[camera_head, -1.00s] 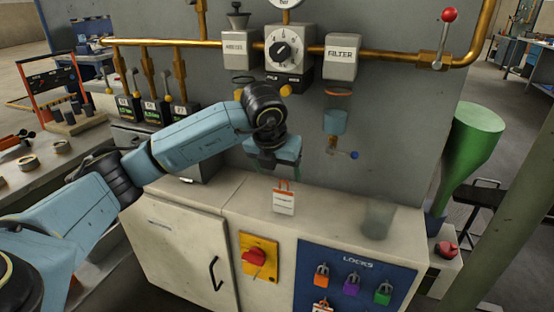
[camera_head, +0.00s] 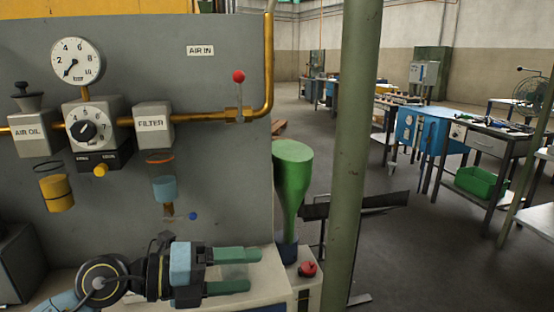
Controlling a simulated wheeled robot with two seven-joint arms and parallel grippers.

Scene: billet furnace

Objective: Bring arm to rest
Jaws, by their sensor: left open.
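My left gripper (camera_head: 246,270) is at the lower left of the head view, above the pale cabinet top (camera_head: 266,262). Its two green fingers point right, one above the other, with a gap between them. No solid thing shows held in the gap, though the area there is faint. My left arm comes in from the bottom left corner, its black wrist joint low in front of the grey panel (camera_head: 225,75). My right gripper is not in view.
The panel carries a gauge (camera_head: 77,62), regulator (camera_head: 88,130), air oil unit (camera_head: 34,133), filter (camera_head: 154,124) and a red-knobbed lever (camera_head: 239,88). A green funnel (camera_head: 292,175), red button (camera_head: 307,268) and green post (camera_head: 355,150) stand to the right.

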